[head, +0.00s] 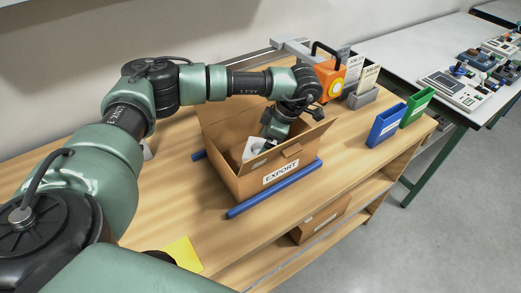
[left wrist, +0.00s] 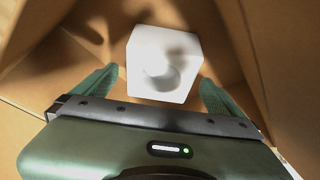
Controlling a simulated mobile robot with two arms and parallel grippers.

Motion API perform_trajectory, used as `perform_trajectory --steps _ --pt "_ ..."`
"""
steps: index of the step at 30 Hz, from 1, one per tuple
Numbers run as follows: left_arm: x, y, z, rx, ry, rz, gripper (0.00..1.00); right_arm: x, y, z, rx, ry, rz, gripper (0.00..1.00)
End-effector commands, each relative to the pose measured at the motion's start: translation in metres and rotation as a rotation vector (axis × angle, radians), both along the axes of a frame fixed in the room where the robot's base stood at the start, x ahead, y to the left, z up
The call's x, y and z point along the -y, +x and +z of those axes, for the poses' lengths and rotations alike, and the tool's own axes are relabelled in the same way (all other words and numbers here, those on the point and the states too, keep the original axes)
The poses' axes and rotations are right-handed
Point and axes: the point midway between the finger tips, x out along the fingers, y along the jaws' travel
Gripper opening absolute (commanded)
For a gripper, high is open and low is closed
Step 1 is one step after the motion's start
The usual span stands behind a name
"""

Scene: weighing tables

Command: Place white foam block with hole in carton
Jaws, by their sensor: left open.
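The carton (head: 238,186), a brown open box labelled EXPORT, stands on the wooden table with its flaps up. The white foam block with a hole (left wrist: 163,64) is inside the carton in the left wrist view; part of it also shows in the head view (head: 252,148). My left gripper (left wrist: 157,95) reaches down into the carton. Its green fingers are spread apart on either side of the block's near end, with a gap visible. Whether the block rests on the carton floor is hard to tell. My right gripper is not in view.
Blue rails (head: 272,188) flank the carton. A blue bin (head: 385,125) and a green bin (head: 416,108) stand at the table's right end. An orange device (head: 329,80) is behind the carton. A yellow sheet (head: 184,254) lies at the front edge.

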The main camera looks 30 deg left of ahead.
Motion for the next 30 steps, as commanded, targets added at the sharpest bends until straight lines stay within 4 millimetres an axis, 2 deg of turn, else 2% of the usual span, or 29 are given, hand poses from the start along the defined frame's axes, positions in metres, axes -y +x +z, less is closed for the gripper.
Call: perform_trajectory --steps 1,6,12,18,26,30 --pt "0.005 0.003 0.008 0.005 -0.002 -0.002 1.00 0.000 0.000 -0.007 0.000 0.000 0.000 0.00" --pt "0.018 0.009 0.043 0.006 -0.001 -0.001 1.00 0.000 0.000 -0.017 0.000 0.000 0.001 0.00" --pt "0.030 0.013 0.075 0.004 -0.002 0.000 1.00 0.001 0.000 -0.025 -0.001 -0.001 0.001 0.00" --pt "0.034 0.014 0.087 0.000 -0.001 0.000 1.00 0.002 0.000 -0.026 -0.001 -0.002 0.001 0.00" --pt "0.034 0.014 0.088 0.000 -0.001 0.000 1.00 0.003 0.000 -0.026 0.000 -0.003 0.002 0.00" --pt "0.034 0.014 0.096 0.000 -0.001 0.000 1.00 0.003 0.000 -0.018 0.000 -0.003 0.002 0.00"
